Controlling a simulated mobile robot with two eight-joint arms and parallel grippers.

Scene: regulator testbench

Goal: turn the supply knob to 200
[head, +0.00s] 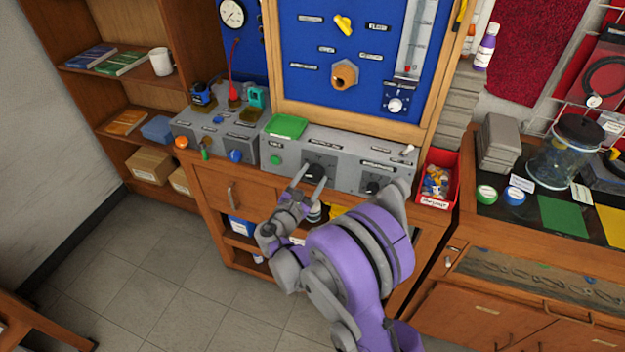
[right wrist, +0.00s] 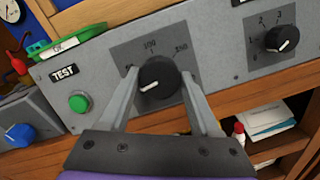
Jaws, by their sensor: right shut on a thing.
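The black supply knob (right wrist: 158,76) sits on a dark square plate on the grey bench panel (right wrist: 100,62). Its white pointer line points to the lower left in the right wrist view. Printed numbers stand above it, one looking like 100; the one to its right is hard to read. My right gripper (right wrist: 160,88) is shut on the knob, one finger on each side. In the head view the knob (head: 314,172) shows between the fingertips of my right gripper (head: 308,178). My left gripper is not in view.
A second black knob (right wrist: 282,39) is to the right on the same panel. A green TEST button (right wrist: 78,103) and a green tray (head: 287,127) are to the left. A red bin (head: 437,180) of small parts stands right of the panel. Drawers and shelves lie below.

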